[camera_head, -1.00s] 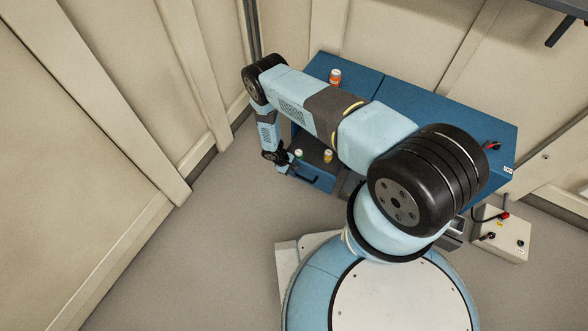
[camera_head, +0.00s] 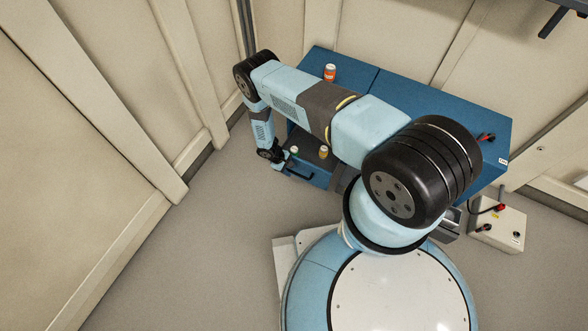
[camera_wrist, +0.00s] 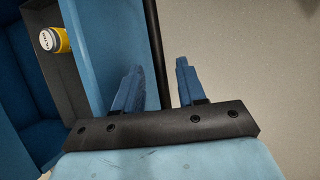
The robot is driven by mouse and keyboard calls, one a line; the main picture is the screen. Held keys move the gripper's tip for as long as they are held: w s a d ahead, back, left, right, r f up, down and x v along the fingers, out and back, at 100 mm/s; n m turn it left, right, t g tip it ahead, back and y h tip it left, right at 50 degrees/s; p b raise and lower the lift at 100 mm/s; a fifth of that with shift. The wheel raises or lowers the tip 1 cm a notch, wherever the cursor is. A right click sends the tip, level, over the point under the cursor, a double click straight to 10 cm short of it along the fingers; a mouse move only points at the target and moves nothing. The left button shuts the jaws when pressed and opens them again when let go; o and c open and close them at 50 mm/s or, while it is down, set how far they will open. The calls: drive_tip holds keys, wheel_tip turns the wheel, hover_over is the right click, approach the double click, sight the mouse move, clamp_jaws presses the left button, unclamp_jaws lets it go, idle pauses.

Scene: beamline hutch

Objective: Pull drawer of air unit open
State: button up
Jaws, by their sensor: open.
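The blue air unit (camera_head: 440,105) stands against the back wall in the head view. Its drawer front (camera_head: 318,177) is low on the unit's left part, with a dark bar handle (camera_head: 298,174). My gripper (camera_head: 284,163) is at the left end of this front, partly hidden by my arm. In the wrist view, my gripper (camera_wrist: 158,70) is open, its two blue fingers on either side of the dark handle bar (camera_wrist: 153,45). The blue drawer front (camera_wrist: 93,45) is left of the bar. I cannot tell whether the fingers touch the bar.
An orange can (camera_head: 330,73) stands on the unit's top. A beige switch box (camera_head: 497,230) is at the right. Floor is free left of my base.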

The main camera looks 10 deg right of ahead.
drive_tip(key=v, duration=1.3)
drive_tip(key=shift+a+r, duration=0.2)
drive_tip(key=shift+r, duration=0.05)
drive_tip(key=shift+w, duration=0.1)
